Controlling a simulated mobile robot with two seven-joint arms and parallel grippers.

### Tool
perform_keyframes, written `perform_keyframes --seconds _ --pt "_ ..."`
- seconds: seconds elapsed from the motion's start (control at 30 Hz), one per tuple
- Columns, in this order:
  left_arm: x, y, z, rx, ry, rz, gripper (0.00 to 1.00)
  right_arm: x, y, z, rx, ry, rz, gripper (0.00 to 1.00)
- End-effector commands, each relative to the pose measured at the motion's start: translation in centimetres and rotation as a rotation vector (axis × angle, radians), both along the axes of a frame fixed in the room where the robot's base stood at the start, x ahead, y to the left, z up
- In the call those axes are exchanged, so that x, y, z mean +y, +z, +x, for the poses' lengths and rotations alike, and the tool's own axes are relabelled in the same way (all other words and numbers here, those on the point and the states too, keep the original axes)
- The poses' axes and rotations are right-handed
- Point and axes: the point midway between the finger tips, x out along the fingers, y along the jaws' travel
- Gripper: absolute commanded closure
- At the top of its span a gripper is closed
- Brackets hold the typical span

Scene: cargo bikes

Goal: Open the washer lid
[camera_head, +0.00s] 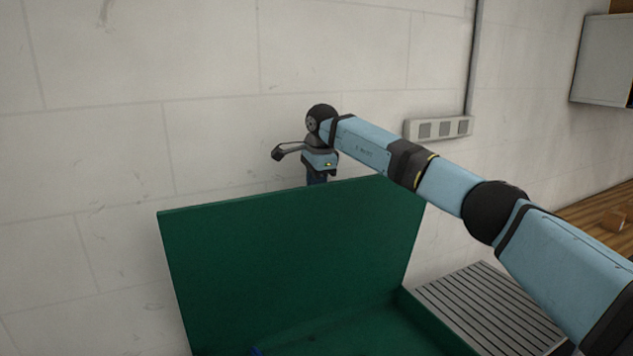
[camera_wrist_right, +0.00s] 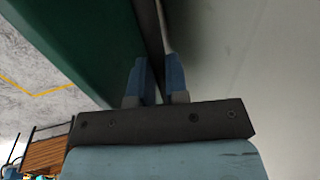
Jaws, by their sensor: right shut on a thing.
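The green washer lid (camera_head: 290,245) stands raised and nearly upright in the head view, leaning near the wall. The green washer body (camera_head: 375,325) lies open below it, cut off by the bottom edge. My right gripper (camera_head: 317,179) is at the lid's top edge, its fingertips partly hidden behind the lid. In the right wrist view the lid (camera_wrist_right: 85,40) fills the upper left, and my right gripper's blue fingers (camera_wrist_right: 160,82) are shut on its dark edge. My left gripper is in neither view.
A pale block wall (camera_head: 90,130) stands close behind the lid, with a socket strip (camera_head: 438,128) on it. A grey slatted surface (camera_head: 490,305) lies right of the washer.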

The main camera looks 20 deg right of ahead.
Motion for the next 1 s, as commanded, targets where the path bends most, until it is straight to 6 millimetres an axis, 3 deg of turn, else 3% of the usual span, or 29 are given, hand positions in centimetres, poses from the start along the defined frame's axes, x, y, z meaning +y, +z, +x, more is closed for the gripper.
perform_keyframes --seconds 0.03,0.27,0.3,0.4,0.87,1.0 --pt "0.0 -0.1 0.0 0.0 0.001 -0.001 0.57 0.2 -1.1 -0.1 0.015 0.003 -0.004 1.0" --pt "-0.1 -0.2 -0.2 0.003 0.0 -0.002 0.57 0.2 -1.1 -0.1 0.015 0.003 -0.003 1.0" --pt "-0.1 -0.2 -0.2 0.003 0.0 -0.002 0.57 0.2 -1.1 -0.1 0.015 0.003 -0.003 0.83" --pt "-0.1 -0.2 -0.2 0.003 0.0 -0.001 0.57 0.1 -1.0 -0.1 0.014 0.003 -0.003 0.6" --pt "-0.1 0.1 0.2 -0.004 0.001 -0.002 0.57 0.0 -0.4 -0.1 0.006 0.001 -0.001 0.6" --pt "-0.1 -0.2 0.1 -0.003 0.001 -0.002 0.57 0.0 0.6 -0.2 0.003 0.001 0.001 0.6"
